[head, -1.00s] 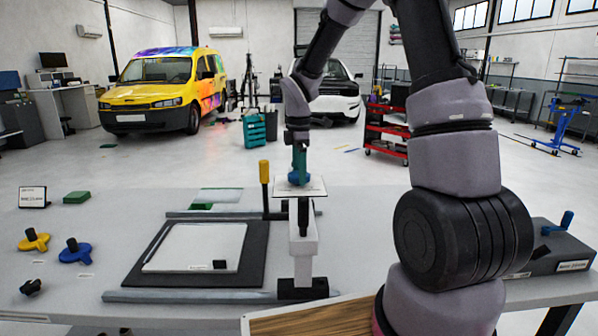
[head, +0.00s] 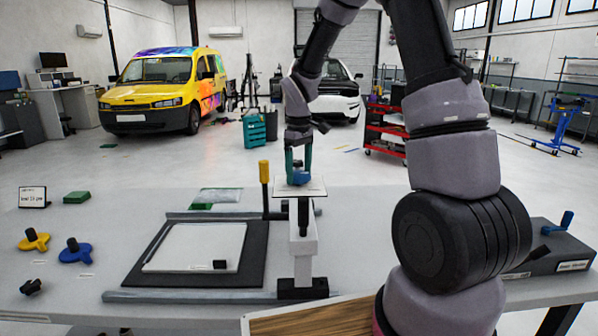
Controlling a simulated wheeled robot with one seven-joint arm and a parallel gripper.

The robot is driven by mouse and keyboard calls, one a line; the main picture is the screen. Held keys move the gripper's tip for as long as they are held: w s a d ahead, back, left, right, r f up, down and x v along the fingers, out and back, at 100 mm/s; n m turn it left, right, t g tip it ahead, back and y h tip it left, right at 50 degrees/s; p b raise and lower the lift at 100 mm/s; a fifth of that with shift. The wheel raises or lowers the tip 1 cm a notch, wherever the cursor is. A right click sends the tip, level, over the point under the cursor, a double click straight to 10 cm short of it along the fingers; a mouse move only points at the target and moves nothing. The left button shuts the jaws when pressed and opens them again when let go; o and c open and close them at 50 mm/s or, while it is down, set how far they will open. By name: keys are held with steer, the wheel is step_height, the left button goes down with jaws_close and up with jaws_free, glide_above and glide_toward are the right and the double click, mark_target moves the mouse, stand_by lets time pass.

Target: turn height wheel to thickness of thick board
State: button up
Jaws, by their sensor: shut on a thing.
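The blue height wheel (head: 299,179) sits on top of a white plate (head: 314,190) on the white press post (head: 303,245) at the table's middle. My gripper (head: 298,172) points down from above. Its teal fingers are shut on the blue wheel, one on each side. A white board (head: 195,243) lies on a black mat (head: 256,258) left of the post, with a small black block (head: 220,264) on it. I cannot tell whether this is the thick board. A small sign (head: 32,197) stands at the far left; its text is too small to read surely.
A yellow-handled lever (head: 264,172) stands close left of my gripper. Grey rails (head: 190,296) run before and behind the mat. A yellow knob (head: 34,241), a blue knob (head: 75,251) and a green block (head: 76,197) lie at left. A dark box (head: 553,255) stands at right.

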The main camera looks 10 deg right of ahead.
steer(key=m, duration=0.4)
steer(key=shift+m, duration=0.3)
steer(key=m, duration=0.3)
steer(key=shift+m, duration=0.4)
steer(key=m, duration=1)
steer(key=shift+m, duration=0.4)
steer(key=m, duration=0.3)
steer(key=shift+m, duration=0.3)
steer(key=m, duration=0.3)
steer(key=shift+m, duration=2.2)
steer(key=o, duration=1.2)
steer(key=shift+c, duration=0.2)
